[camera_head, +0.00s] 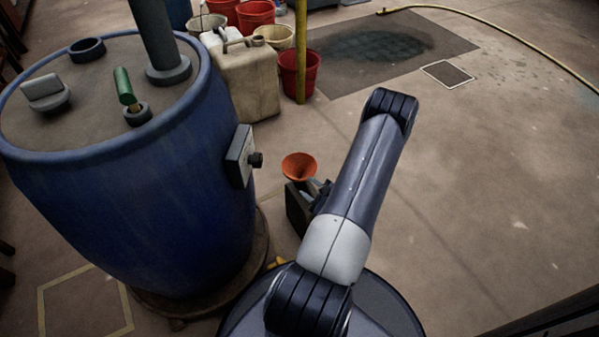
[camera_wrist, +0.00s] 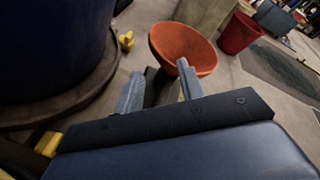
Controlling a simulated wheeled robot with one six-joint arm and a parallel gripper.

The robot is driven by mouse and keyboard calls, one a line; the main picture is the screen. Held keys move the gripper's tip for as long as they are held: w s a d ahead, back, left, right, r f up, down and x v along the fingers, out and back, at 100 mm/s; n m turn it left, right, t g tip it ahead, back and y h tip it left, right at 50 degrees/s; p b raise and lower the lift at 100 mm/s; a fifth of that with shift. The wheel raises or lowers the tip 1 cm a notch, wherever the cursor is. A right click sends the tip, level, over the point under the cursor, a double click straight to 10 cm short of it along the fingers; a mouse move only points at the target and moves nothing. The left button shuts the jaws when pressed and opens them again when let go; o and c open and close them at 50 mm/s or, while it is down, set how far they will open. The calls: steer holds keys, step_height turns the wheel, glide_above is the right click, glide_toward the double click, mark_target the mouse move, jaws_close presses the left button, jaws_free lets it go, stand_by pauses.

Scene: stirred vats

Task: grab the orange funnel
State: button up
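The orange funnel (camera_head: 299,166) is upright with its wide mouth up, just right of the blue vat in the head view. In the wrist view, the funnel (camera_wrist: 184,45) is close beyond my gripper's fingertips. My gripper (camera_wrist: 158,85) has its two grey fingers spread apart, with the funnel's cone above and past them. A dark shape shows between the fingers; I cannot tell whether it is part of the funnel or its support. The funnel's lower end is hidden. In the head view my gripper is partly hidden behind my arm.
A large blue vat (camera_head: 130,210) with a control box (camera_head: 240,155) on its side stands at left. A beige jerrycan (camera_head: 247,82), a red bucket (camera_head: 299,76) and a yellow post (camera_head: 301,40) stand behind. Open floor lies to the right, with a hose (camera_head: 500,36) far off.

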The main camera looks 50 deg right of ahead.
steer(key=b+x, duration=0.2)
steer(key=x, duration=0.8)
steer(key=shift+r, duration=0.1)
jaws_close()
